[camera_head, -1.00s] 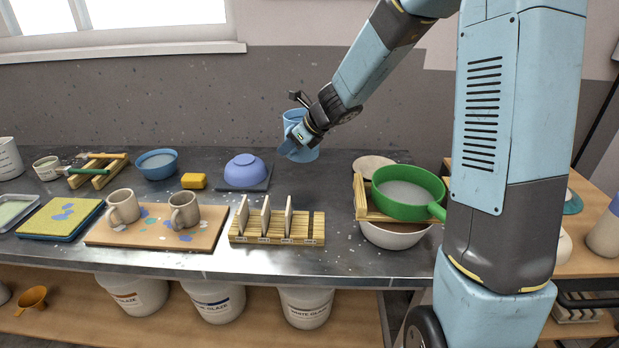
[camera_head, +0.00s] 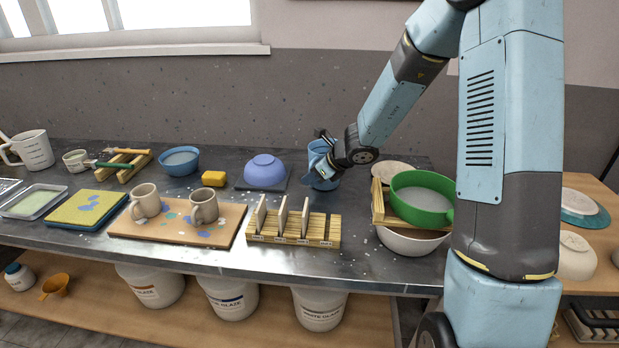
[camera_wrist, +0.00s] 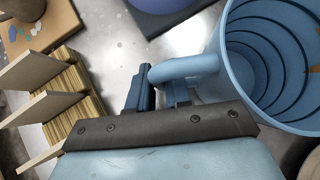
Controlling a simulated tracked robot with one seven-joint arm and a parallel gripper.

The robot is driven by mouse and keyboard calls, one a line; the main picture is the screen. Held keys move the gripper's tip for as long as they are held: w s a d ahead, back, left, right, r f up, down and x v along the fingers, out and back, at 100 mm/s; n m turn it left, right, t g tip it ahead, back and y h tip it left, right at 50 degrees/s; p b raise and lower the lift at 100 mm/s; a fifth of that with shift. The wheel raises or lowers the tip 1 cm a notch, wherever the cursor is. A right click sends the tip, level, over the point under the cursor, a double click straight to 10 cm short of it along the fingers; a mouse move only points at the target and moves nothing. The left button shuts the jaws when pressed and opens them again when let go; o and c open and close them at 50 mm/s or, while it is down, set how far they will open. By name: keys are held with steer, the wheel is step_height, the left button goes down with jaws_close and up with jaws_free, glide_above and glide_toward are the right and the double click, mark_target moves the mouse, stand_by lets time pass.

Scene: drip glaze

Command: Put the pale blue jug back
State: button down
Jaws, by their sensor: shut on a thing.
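The pale blue jug (camera_head: 322,178) is upright at the back of the metal bench, right of the upturned blue bowl, partly hidden by my gripper. In the wrist view the jug (camera_wrist: 275,60) shows its open mouth, with dark rings on the inner wall, and its handle runs left to my jaws. My gripper (camera_wrist: 160,92) is shut on the jug's handle; in the head view the gripper (camera_head: 330,160) is at the jug's side. The jug's base looks at or close to the bench top; I cannot tell whether it touches.
An upturned blue bowl (camera_head: 264,170) on a dark slab (camera_head: 243,185) is left of the jug. A wooden rack (camera_head: 330,232) with upright tiles stands in front. A green sieve (camera_head: 420,198) over a white bowl (camera_head: 398,243) is at right. Bare bench lies between the rack and bowl.

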steer(key=shift+f, duration=0.1)
steer(key=c, duration=1.1)
jaws_free()
steer(key=shift+o, duration=0.2)
steer(key=v, duration=1.2)
steer(key=s+r+n+g+h, duration=0.1)
steer(key=s+r+n+h, duration=0.1)
steer(key=s+r+n, duration=0.95)
steer(key=s+d+r+n+h, duration=0.2)
steer(key=s+d+n, duration=0.3)
steer(key=s, duration=0.4)
steer(key=s+d+r+n+t+h, duration=0.1)
steer(key=s+d+r+n+h, duration=0.1)
steer(key=s+d+n, duration=0.3)
steer(key=s+n+h, duration=0.1)
steer(key=s+n, duration=0.2)
steer(key=shift+s+r, duration=0.15)
steer(key=shift+s, duration=0.2)
